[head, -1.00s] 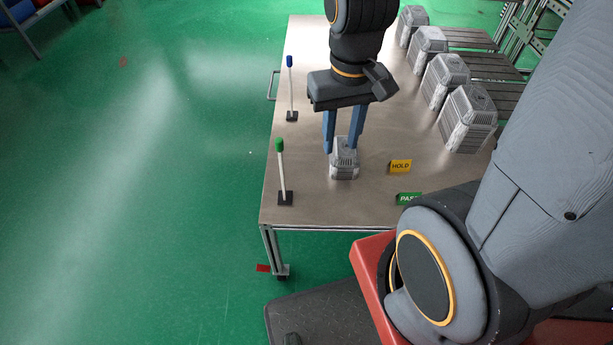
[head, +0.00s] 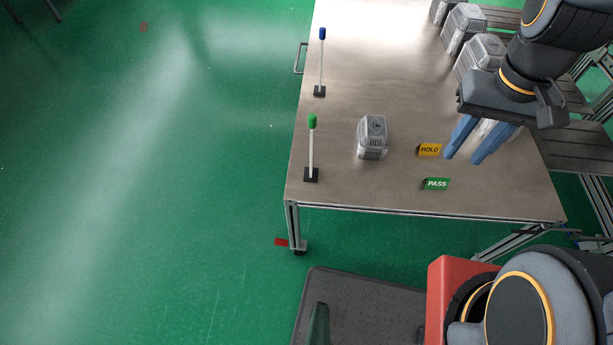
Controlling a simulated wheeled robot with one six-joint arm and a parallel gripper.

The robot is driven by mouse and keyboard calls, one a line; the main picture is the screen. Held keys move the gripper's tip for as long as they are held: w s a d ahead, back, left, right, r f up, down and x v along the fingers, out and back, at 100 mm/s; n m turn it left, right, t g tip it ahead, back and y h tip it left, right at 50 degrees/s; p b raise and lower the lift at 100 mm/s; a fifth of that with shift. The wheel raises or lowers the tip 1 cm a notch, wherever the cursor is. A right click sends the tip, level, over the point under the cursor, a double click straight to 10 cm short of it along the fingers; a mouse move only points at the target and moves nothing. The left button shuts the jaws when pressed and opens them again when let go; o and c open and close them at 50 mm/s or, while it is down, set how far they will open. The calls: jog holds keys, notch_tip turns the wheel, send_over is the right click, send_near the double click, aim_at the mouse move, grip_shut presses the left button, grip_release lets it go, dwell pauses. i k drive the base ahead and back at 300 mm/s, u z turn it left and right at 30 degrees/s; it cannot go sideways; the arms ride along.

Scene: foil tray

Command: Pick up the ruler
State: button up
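No ruler can be made out in this view. My gripper (head: 463,160) is at the right of the metal table, pointing down. Its two blue fingers are apart, with nothing visibly held between them. A silver foil tray piece (head: 373,138) stands alone on the table, left of my gripper and apart from it. Several similar foil pieces (head: 465,28) stand in a row at the right side. The nearest one is mostly hidden behind my gripper, so I cannot tell whether the fingers touch it.
Dark slats (head: 585,150) adjoin the right. The table's middle is clear.

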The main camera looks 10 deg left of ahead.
aim_at(310, 174)
jog(key=k, duration=0.5)
jog(key=u, duration=0.95)
jog(key=i, duration=0.45)
jog(key=z, duration=0.05)
